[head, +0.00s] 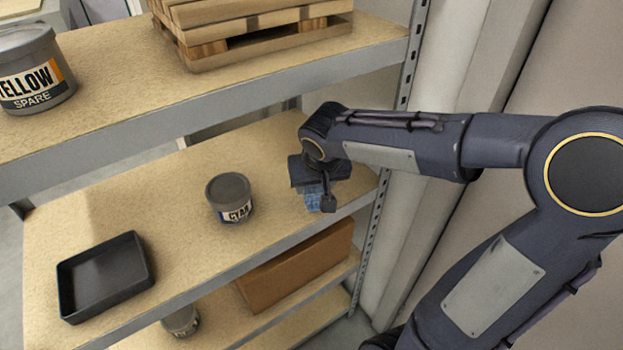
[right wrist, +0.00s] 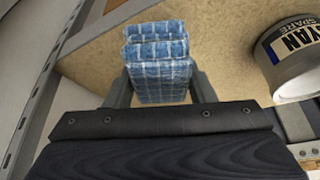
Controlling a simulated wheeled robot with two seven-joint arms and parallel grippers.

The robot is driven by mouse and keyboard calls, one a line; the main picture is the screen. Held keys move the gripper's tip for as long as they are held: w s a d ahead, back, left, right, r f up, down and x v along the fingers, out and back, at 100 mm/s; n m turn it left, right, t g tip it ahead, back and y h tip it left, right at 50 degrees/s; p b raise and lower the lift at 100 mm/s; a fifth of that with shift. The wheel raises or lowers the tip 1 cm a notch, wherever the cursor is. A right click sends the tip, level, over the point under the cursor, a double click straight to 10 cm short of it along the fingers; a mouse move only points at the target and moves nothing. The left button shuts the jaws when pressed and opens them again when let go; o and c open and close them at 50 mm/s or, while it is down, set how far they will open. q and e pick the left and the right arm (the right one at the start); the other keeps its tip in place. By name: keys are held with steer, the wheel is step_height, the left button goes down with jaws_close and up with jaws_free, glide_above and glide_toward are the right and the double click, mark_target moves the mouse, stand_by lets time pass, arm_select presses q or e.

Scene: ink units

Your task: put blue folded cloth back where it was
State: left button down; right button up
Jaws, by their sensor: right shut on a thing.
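The blue folded cloth (head: 313,199) is at the right end of the middle shelf, mostly hidden by my right gripper (head: 319,197). In the right wrist view the cloth (right wrist: 157,62) shows as a blue checked, folded block with pale lines. My right gripper (right wrist: 159,88) is shut on it, one finger on each side. I cannot tell whether the cloth touches the shelf board or hangs just above it. My left gripper is not in view.
A cyan ink can (head: 230,198) stands left of the cloth on the middle shelf (head: 170,190). A black tray (head: 103,277) lies at its left end. Above are a yellow ink can (head: 35,70) and wooden pallets (head: 250,25). A brown box (head: 297,265) sits below. A perforated post (head: 372,225) stands close right.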

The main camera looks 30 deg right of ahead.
steer(key=w, duration=0.1)
steer(key=w+d, duration=0.1)
steer(key=w, duration=0.1)
steer(key=shift+w, duration=0.2)
step_height(320, 180, down, 4)
steer(key=shift+w+d+r, duration=0.1)
steer(key=shift+w+r, duration=0.05)
steer(key=shift+r, duration=0.1)
steer(key=o, duration=0.9)
